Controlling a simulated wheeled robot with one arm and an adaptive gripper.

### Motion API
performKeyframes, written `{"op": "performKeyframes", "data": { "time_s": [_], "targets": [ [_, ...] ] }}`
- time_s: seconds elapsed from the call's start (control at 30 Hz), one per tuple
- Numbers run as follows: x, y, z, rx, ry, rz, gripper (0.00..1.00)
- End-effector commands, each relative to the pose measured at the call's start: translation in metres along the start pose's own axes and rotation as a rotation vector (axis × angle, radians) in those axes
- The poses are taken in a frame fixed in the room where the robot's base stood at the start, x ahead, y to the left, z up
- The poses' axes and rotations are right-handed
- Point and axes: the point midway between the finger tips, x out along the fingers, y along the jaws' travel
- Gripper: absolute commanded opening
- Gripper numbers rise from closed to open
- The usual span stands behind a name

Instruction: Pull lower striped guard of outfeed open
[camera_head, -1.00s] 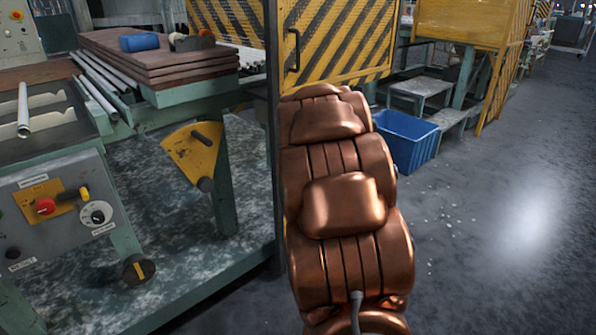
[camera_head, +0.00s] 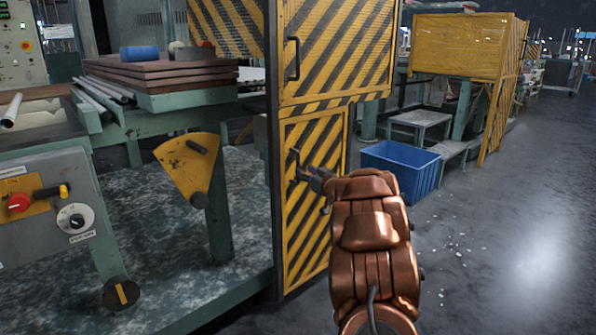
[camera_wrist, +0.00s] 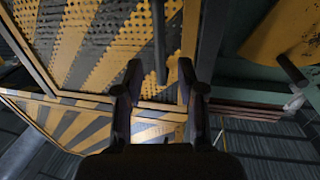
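The lower striped guard (camera_head: 312,225) is a yellow and black panel below the upper striped guard, right of a dark post. Its dark handle (camera_head: 294,163) is near its upper left edge. My gripper (camera_head: 301,173) reaches in from the right in front of the guard, at the handle. In the wrist view, my gripper (camera_wrist: 160,70) has its two fingers apart. A dark handle bar (camera_wrist: 159,45) shows between and beyond the fingertips, with a gap on both sides. A striped perforated panel (camera_wrist: 85,40) lies behind it. I cannot tell whether the guard stands slightly ajar.
The upper striped guard (camera_head: 340,50) has its own handle (camera_head: 292,58). A blue crate (camera_head: 425,175) stands on the floor right of the guard, near my arm. A yellow quadrant plate (camera_head: 185,165) and control box (camera_head: 50,205) are at left.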

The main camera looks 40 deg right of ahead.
Motion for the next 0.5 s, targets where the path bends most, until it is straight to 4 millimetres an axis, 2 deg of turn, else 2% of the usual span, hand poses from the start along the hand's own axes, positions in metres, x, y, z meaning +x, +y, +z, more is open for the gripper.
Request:
{"op": "performKeyframes", "data": {
  "time_s": [0.3,0.5],
  "targets": [
    [0.036,-0.001,0.002,-0.002,0.000,-0.002,0.39],
    [0.050,0.000,0.002,-0.001,-0.003,0.001,0.39]
  ]
}}
